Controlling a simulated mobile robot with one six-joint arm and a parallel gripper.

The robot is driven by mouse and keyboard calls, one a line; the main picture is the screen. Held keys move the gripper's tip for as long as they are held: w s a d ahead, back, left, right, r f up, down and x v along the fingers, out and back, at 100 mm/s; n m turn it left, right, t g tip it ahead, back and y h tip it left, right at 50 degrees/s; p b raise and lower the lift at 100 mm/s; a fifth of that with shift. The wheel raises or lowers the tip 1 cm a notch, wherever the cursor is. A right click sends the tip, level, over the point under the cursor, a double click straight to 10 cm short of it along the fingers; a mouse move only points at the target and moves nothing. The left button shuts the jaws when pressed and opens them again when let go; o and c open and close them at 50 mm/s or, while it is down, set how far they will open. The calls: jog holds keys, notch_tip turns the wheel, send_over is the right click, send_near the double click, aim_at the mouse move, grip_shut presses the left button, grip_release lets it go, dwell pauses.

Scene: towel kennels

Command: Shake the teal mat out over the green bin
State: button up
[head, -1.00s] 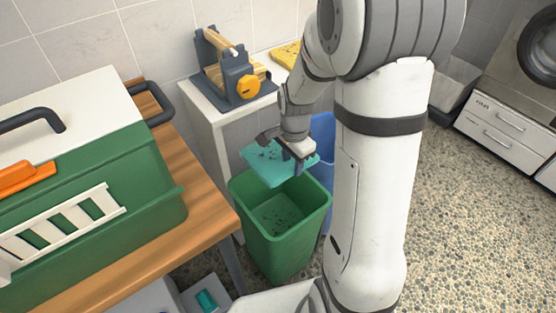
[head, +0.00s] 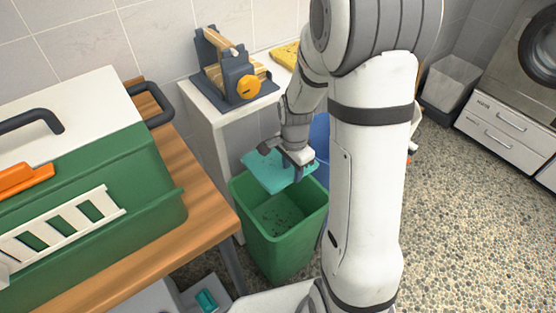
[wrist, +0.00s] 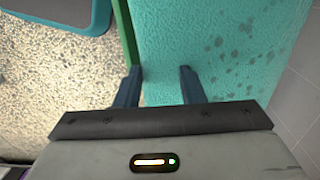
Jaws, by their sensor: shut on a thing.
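The teal mat (head: 264,172) hangs over the mouth of the green bin (head: 282,245), tilted. My gripper (head: 292,172) is shut on the mat near its right part. In the wrist view the mat (wrist: 225,75) reaches up and right from my fingers (wrist: 161,75), and dark specks show on its surface. A strip of green (wrist: 124,30), likely the bin's edge, runs along the mat's left side. Dark bits lie inside the bin in the head view. My wrist hides part of the mat there.
A blue bin (head: 320,133) stands behind the green bin, partly hidden by my arm. A wooden table (head: 190,215) with a green box (head: 150,190) is at left. A white cabinet (head: 213,130) bears a grey rack (head: 240,85). Pebbled floor at right is open.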

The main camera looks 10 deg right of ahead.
jog(key=r, duration=0.7)
jog(key=shift+s+r, duration=0.25)
jog(key=shift+s, duration=0.05)
jog(key=f, duration=0.7)
jog(key=shift+w, duration=0.45)
jog(key=shift+s+r, duration=0.25)
jog(key=shift+s, duration=0.1)
jog(key=shift+w+f, duration=0.1)
jog(key=shift+w, duration=0.05)
